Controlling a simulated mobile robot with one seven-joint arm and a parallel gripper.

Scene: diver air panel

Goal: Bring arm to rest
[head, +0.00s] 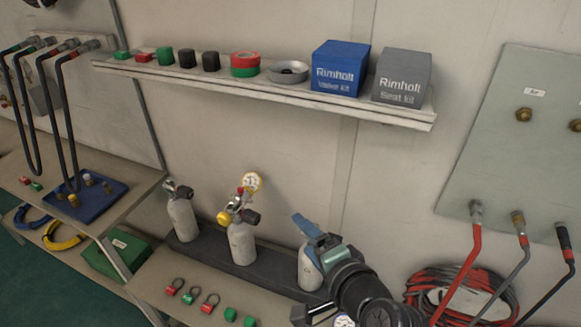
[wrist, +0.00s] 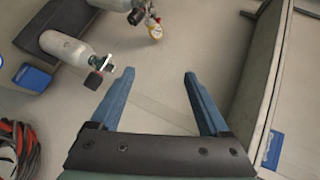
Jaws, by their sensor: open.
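My gripper (head: 306,226) is in the lower middle of the head view, its blue fingers raised in front of the wall and below the shelf. It overlaps the rightmost grey cylinder (head: 310,268) in that view, hiding its top. In the wrist view, my gripper (wrist: 159,73) has its two blue fingers wide apart with nothing between them. A grey cylinder (wrist: 68,48) with a black knob shows left of the fingers there, apart from them.
A wall shelf (head: 270,94) holds a blue box (head: 340,70), a grey box (head: 402,76), tape rolls and caps. Two more cylinders (head: 242,242) (head: 183,218) stand on a dark base. Coiled hoses (head: 430,285) lie at right below a green panel (head: 530,140). Bare wall lies between shelf and cylinders.

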